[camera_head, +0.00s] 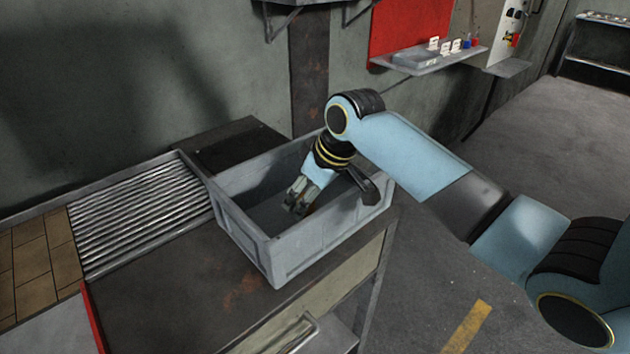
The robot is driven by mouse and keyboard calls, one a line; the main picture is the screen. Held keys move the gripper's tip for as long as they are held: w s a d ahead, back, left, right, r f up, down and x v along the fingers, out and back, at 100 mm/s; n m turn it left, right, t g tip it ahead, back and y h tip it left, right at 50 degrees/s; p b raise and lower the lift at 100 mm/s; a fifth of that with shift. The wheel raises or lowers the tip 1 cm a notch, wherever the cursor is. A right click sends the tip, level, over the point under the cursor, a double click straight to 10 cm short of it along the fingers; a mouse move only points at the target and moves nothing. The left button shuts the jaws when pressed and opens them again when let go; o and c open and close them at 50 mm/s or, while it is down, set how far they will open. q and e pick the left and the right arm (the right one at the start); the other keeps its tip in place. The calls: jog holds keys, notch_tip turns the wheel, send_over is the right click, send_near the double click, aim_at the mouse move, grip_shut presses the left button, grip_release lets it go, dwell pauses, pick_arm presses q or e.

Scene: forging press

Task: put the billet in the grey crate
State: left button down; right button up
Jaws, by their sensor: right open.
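The grey crate (244,238) stands on a dark metal bench top, its open top facing up. My right gripper (297,203) reaches down into the crate, with its fingertips below the rim and near the crate's inner floor. The gripper is open. I cannot make out the billet; the near walls and my wrist hide part of the crate's inside. My left gripper is not in this view.
A ribbed roller conveyor (140,212) leads up to the bench from the left, beside brown tiles (30,264). The bench top (190,295) in front of the crate is clear. A wall shelf (430,60) with small items hangs behind.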

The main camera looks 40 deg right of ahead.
jog(key=v, duration=1.1)
jog(key=shift+s+r, duration=0.1)
jog(key=shift+s, duration=0.05)
